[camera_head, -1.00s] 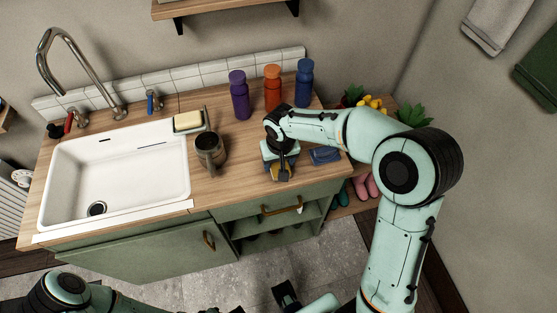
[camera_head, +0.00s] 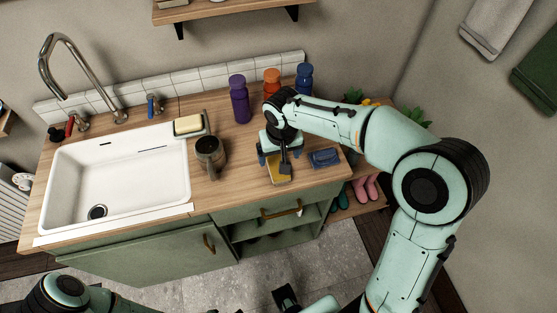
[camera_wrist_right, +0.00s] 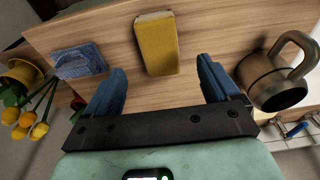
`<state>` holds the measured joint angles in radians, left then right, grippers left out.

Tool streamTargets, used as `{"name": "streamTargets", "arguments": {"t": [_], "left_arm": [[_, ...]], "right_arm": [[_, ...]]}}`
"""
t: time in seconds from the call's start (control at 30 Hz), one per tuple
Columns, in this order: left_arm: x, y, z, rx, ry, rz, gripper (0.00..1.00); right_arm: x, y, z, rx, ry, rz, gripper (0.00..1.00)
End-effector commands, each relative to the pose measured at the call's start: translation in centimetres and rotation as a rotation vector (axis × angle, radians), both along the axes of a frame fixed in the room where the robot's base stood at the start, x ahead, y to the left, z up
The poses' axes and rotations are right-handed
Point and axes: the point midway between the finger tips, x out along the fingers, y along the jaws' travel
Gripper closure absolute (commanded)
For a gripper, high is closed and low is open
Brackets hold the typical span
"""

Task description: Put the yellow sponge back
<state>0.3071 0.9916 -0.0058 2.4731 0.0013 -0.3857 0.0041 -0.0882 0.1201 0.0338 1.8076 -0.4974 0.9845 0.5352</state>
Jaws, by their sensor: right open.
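The yellow sponge (camera_head: 279,176) lies flat on the wooden counter, near its front edge and right of the mug. In the right wrist view the yellow sponge (camera_wrist_right: 157,46) lies beyond the fingertips, roughly in line with the gap between them. My right gripper (camera_head: 280,158) is over the counter just behind the sponge and partly hides it; its blue fingers (camera_wrist_right: 161,70) are spread with nothing between them. My left arm shows at the bottom left; I cannot make out its gripper.
A dark mug (camera_head: 209,153) stands left of the sponge, and a blue sponge (camera_head: 324,157) lies to its right. A pale block (camera_head: 188,124) sits on a holder by the white sink (camera_head: 116,224). Purple (camera_head: 239,100), orange (camera_head: 272,90) and blue (camera_head: 304,82) bottles stand behind.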

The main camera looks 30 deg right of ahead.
Motion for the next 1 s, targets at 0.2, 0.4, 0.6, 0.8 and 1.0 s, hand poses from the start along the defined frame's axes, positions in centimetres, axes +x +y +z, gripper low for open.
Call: {"name": "streamTargets", "arguments": {"t": [0.2, 0.4, 0.6, 0.8, 1.0], "left_arm": [[0.2, 0.0, 0.5, 0.0, -0.002, 0.0, 1.0], [0.3, 0.0, 0.6, 0.0, -0.002, 0.0, 1.0], [0.2, 0.0, 0.6, 0.0, -0.002, 0.0, 1.0], [0.2, 0.0, 0.6, 0.0, -0.002, 0.0, 1.0], [0.3, 0.0, 0.6, 0.0, -0.003, 0.0, 1.0]], "right_arm": [[-0.5, 0.2, 4.0, 0.0, -0.003, 0.001, 0.11], [-0.8, 0.2, 5.1, 0.0, 0.001, 0.001, 0.11], [-0.8, 0.2, 5.1, 0.0, 0.001, 0.001, 0.11], [-0.8, 0.2, 5.1, 0.0, 0.001, 0.001, 0.11], [-0.8, 0.2, 5.1, 0.0, 0.001, 0.0, 0.11]]}}
